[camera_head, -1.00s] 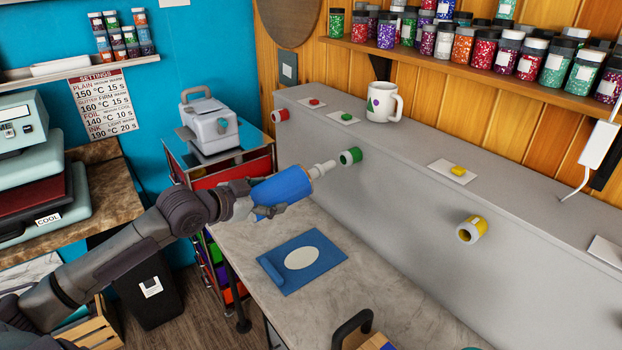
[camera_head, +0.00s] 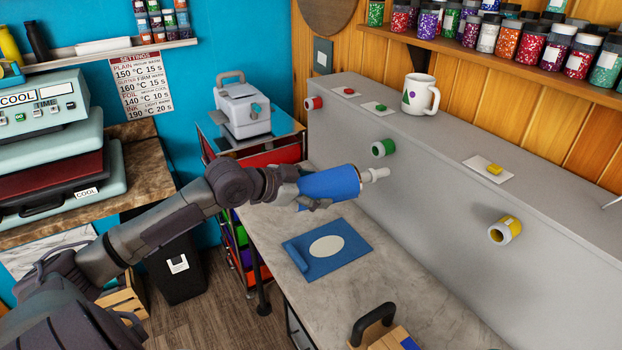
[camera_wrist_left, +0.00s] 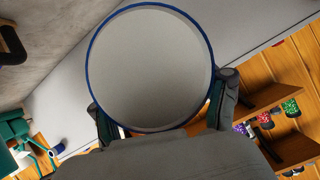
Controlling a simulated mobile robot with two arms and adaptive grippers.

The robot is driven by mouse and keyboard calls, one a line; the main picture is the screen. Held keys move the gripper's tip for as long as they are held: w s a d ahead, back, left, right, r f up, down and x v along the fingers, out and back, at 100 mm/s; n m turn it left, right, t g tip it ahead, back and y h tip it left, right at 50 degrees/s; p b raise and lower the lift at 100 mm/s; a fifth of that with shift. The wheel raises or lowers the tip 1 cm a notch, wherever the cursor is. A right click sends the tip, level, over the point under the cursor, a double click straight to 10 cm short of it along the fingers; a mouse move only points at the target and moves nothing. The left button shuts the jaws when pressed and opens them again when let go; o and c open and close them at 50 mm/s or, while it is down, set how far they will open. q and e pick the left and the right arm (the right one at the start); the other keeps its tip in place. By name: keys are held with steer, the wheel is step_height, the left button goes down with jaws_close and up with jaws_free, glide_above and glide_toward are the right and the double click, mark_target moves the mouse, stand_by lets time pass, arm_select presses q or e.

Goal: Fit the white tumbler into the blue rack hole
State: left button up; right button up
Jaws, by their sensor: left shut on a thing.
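No white tumbler as such shows. My left gripper (camera_head: 308,190) is shut around the near part of a blue cylinder (camera_head: 331,183), held roughly level above the worktop. In the left wrist view the cylinder's near end (camera_wrist_left: 150,70) is a pale disc with a blue edge, between the fingers. The white piece's tip is below the green tube (camera_head: 383,148); I cannot tell if it touches the block. My right gripper is not in view.
Red (camera_head: 314,103), green and yellow (camera_head: 505,230) tubes stick out of the block's front. A white mug (camera_head: 420,94) stands on top. A blue board (camera_head: 327,250) with a white oval lies on the worktop (camera_head: 400,290). A black handle (camera_head: 373,323) rises at the front.

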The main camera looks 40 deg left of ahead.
arm_select(q)
steer(key=s+d+r+m+g, duration=0.1)
steer(key=d+r+m+g, duration=0.1)
steer(key=d+m+g, duration=0.7)
steer(key=s+d+r+m+g, duration=0.1)
steer(key=d+r+m+g, duration=0.1)
steer(key=d+m, duration=0.85)
steer(key=s+d+r+m+t, duration=0.1)
steer(key=s+d+m+t, duration=0.2)
steer(key=s+d+m, duration=0.7)
steer(key=m, duration=0.7)
steer(key=shift+d+r, duration=0.15)
steer(key=shift+d, duration=0.05)
steer(key=shift+f+b, duration=1.05)
steer(key=shift+f, duration=1.95)
steer(key=shift+p, duration=0.7)
